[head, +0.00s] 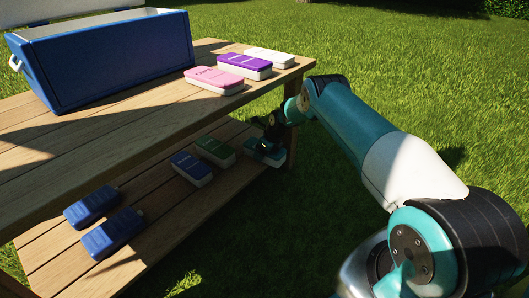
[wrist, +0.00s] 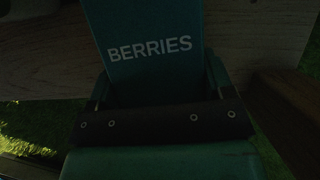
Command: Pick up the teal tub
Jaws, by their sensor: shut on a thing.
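The teal tub (head: 278,155) is at the right end of the table's lower shelf, mostly behind my gripper in the head view. In the dim wrist view the teal tub (wrist: 148,35), lettered "BERRIES", lies between the fingers of my gripper (wrist: 160,85). My gripper (head: 267,152) is shut on it. Whether the tub touches the shelf or is slightly raised I cannot tell. The far side of the tub is hidden.
On the lower shelf (head: 150,215) are a green tub (head: 215,150), a blue tub (head: 190,168) and two blue boxes (head: 92,205). The tabletop (head: 120,125) above holds pink (head: 215,79), purple (head: 244,64) and white (head: 270,57) tubs and a blue cooler (head: 110,60). Grass lies right.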

